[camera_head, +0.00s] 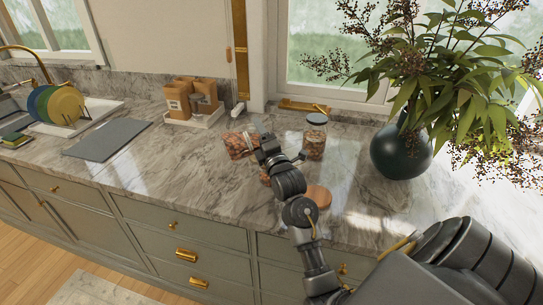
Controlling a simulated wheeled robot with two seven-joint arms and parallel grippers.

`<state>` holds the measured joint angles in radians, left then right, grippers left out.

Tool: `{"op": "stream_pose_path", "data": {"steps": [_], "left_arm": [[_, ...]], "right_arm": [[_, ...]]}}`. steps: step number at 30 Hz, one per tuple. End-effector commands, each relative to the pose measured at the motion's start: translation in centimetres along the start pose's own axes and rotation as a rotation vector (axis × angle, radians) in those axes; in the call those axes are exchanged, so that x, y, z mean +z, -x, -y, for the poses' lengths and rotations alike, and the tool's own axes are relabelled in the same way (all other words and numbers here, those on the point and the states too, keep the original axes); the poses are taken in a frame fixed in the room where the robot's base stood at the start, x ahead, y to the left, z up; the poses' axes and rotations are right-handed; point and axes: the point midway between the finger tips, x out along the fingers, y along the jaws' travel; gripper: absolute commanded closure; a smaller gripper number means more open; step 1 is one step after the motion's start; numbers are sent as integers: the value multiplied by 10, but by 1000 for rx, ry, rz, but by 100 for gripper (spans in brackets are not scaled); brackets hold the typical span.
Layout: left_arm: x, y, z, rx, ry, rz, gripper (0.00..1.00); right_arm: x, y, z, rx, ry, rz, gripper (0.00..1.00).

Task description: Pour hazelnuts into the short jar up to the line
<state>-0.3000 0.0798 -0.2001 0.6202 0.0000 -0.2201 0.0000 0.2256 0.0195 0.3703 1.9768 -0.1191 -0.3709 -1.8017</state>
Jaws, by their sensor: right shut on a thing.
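My right gripper (264,143) is shut on a clear jar of brown nuts (237,147), which is tipped well over, left of the gripper. Another clear jar with a dark lid (315,136) stands upright on the counter to the right, with brown nuts inside. Something reddish-brown (264,178) shows just left of my wrist; my arm mostly hides it, and I cannot tell if it is the short jar. No fill line is visible at this size. My left gripper is out of view.
A round wooden lid or disc (319,197) lies on the marble counter (190,180) right of my arm. A dark vase with branches (399,152) stands further right. Behind are a tray with brown packages (197,117), a grey board (107,139) and a plate rack. The counter's left-centre is clear.

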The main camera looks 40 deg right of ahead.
Motion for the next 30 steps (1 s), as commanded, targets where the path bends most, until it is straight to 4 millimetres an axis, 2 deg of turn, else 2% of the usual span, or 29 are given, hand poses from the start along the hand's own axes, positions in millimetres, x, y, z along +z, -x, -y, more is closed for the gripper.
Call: {"op": "stream_pose_path", "data": {"steps": [30], "left_arm": [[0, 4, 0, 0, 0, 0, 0]], "right_arm": [[8, -1, -1, 4, -54, 16, 100]]}}
